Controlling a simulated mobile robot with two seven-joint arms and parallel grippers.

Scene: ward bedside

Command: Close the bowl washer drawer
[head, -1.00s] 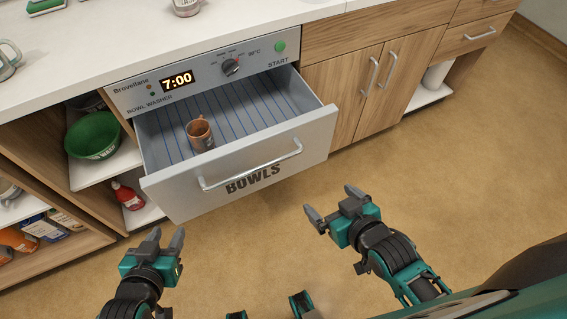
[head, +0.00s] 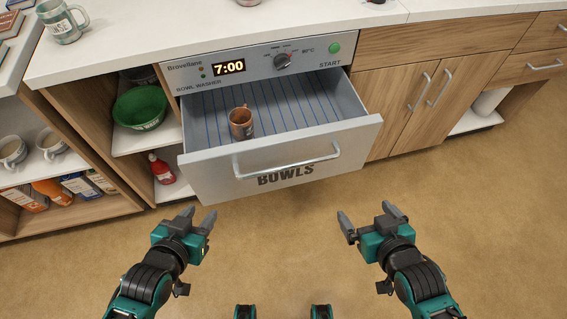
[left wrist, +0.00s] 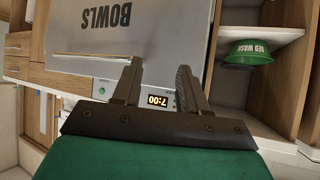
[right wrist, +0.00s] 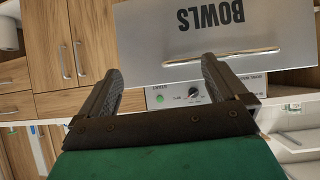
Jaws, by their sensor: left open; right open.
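The bowl washer drawer (head: 220,178) is pulled out, with a grey front marked BOWLS and a bar handle (head: 288,164). A brown mug (head: 241,123) stands upright inside on the blue-lined drawer floor. The washer panel (head: 262,63) above shows 7:00, a dial and a green START button. My left gripper (head: 197,219) is open and empty, below and in front of the drawer's left part. My right gripper (head: 369,222) is open and empty, in front of the right part. Both are apart from the drawer. The drawer front also shows upside down in the left wrist view (left wrist: 165,35) and right wrist view (right wrist: 150,40).
A green bowl (head: 140,108) and a red bottle (head: 161,168) sit on open shelves left of the drawer. Wooden cupboard doors (head: 410,105) are shut at right. A mug (head: 62,22) stands on the white counter (head: 130,40). The floor before the drawer is clear.

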